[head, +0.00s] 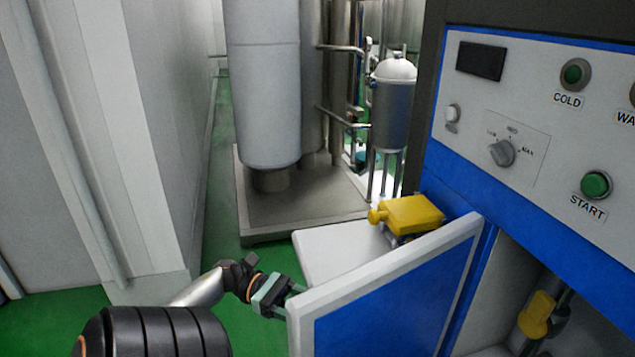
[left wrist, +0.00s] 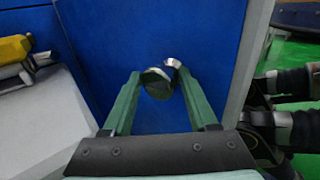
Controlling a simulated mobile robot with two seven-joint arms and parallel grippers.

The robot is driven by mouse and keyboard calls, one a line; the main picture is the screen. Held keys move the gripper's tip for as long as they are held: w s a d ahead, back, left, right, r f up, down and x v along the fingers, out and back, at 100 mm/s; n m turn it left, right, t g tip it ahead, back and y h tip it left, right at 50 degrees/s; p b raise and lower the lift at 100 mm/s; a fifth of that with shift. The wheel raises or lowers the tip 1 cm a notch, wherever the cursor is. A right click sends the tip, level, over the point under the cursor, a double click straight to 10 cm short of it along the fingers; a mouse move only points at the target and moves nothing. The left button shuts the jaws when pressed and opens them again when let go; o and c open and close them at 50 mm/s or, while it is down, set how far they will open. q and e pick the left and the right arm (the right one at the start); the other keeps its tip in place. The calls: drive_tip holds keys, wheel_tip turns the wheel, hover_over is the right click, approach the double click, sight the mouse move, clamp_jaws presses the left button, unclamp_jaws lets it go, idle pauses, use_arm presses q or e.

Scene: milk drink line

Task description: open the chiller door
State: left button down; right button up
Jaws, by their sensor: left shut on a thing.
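The chiller door (head: 395,305), a blue panel with a pale frame, stands swung out from the blue and white machine. The opening shows to its right. My left gripper (head: 285,297) is at the door's free edge, on the far side, with its fingertips partly hidden by the door. In the left wrist view, the green fingers of my left gripper (left wrist: 165,90) are on either side of a round metal knob (left wrist: 157,84) on the door's blue face (left wrist: 205,35), shut on it. My right gripper is not in view.
A yellow block-like fixture (head: 412,214) sits by a pale ledge (head: 335,258) behind the door. Another yellow part (head: 536,315) shows inside the opening. A control panel (head: 540,130) is above. A tall steel tank (head: 263,85) stands behind; green floor (head: 225,215) shows at left.

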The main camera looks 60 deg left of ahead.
use_arm(q)
drive_tip(key=shift+w+a+r+t, duration=0.3)
drive_tip(key=shift+w+t, duration=0.1)
drive_tip(key=shift+w, duration=0.2)
drive_tip(key=shift+c, duration=1.2)
unclamp_jaws()
drive_tip(key=shift+w+f, duration=0.1)
drive_tip(key=shift+w, duration=0.1)
drive_tip(key=shift+s, duration=0.1)
drive_tip(key=v, duration=1.2)
drive_tip(key=shift+s, duration=0.2)
drive_tip(key=shift+a, duration=0.1)
